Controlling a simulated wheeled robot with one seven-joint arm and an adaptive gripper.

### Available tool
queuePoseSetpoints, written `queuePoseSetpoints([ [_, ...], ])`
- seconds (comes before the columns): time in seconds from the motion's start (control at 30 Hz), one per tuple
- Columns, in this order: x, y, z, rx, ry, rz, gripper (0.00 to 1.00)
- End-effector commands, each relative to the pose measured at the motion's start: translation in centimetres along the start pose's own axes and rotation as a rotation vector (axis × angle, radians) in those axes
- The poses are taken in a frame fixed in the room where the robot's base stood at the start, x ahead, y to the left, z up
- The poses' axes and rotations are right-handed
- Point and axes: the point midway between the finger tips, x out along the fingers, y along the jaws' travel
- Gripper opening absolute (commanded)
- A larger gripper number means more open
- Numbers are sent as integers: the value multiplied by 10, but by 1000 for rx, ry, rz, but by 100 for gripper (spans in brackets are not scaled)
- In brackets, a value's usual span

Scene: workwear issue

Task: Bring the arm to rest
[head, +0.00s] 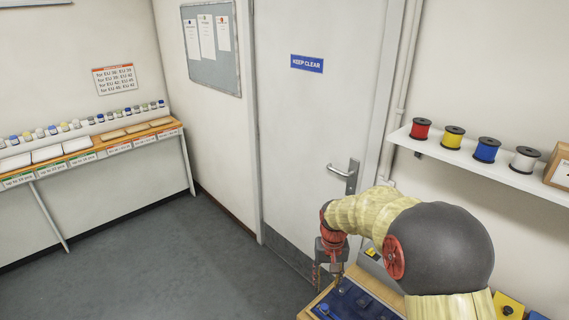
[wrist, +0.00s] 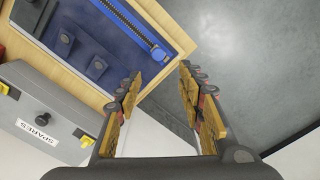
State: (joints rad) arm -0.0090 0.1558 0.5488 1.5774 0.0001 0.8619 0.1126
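My arm reaches forward at the lower right of the head view, with my gripper (head: 329,272) pointing down by the left end of a wood-edged blue tray (head: 357,301). In the wrist view my gripper (wrist: 160,78) has its two fingers apart, with nothing between them. The tray (wrist: 186,42) lies beyond and to the left of the fingers there. Part of the tray is hidden by my arm in the head view.
A grey box marked SPARES (wrist: 50,112) with yellow latches stands beside the tray. A wall shelf (head: 480,161) with several spools is at the right. A door (head: 310,120) with a handle is behind my gripper. Grey floor (head: 165,265) is clear at the left.

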Motion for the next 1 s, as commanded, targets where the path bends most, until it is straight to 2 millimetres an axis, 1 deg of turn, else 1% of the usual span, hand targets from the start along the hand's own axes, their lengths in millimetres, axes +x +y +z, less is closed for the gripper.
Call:
queuePoseSetpoints([
  [0.1, 12, 3, 23, -15, -45, 5, 39],
  [0.17, 12, 4, 39, -26, -65, 7, 39],
  [0.27, -5, 8, 66, -44, -67, 6, 39],
  [0.3, -13, 9, 77, -50, -62, 5, 39],
  [0.43, -40, 13, 110, -68, -32, 3, 39],
  [0.57, -70, 18, 146, -84, 23, -1, 39],
  [0.7, -98, 23, 188, -97, 101, -6, 39],
  [0.9, -124, 29, 242, -106, 237, -13, 39],
  [1.0, -134, 32, 263, -106, 312, -16, 39],
])
